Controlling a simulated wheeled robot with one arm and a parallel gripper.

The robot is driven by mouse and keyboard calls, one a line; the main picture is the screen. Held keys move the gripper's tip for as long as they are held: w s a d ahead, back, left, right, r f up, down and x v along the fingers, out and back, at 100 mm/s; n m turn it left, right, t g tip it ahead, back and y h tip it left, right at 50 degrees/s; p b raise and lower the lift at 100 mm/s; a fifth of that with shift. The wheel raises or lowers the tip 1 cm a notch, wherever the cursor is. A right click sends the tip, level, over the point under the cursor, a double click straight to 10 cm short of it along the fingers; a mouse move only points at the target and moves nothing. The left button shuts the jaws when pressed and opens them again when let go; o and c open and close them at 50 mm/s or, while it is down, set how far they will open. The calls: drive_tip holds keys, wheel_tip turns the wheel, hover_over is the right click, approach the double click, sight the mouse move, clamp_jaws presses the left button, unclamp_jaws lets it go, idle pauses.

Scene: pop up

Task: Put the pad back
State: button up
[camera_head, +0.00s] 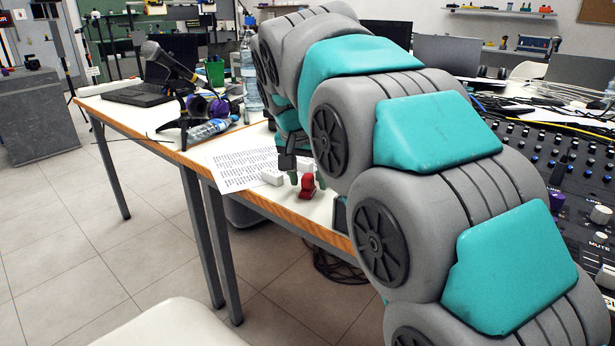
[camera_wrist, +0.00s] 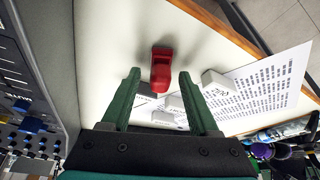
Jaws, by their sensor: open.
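I cannot tell for certain which object is the pad. A small red object (camera_head: 307,186) stands on the white table near its front edge. It also shows in the wrist view (camera_wrist: 161,66), ahead of and between my fingertips. My gripper (camera_head: 297,178) is low over the table beside the red object. In the wrist view my gripper (camera_wrist: 159,75) is open, with its two green fingers apart; whether they touch the red object is unclear. My arm hides part of the table.
A printed sheet (camera_head: 235,168) lies left of the blocks. Further left are a water bottle (camera_head: 208,130), a purple item (camera_head: 220,107), a microphone (camera_head: 168,60) and a laptop (camera_head: 145,92). A mixing console (camera_head: 540,150) is at the right. The wooden table edge (camera_head: 285,213) is close.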

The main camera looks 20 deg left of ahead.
drive_tip(key=shift+r, duration=0.1)
drive_tip(key=v, duration=1.2)
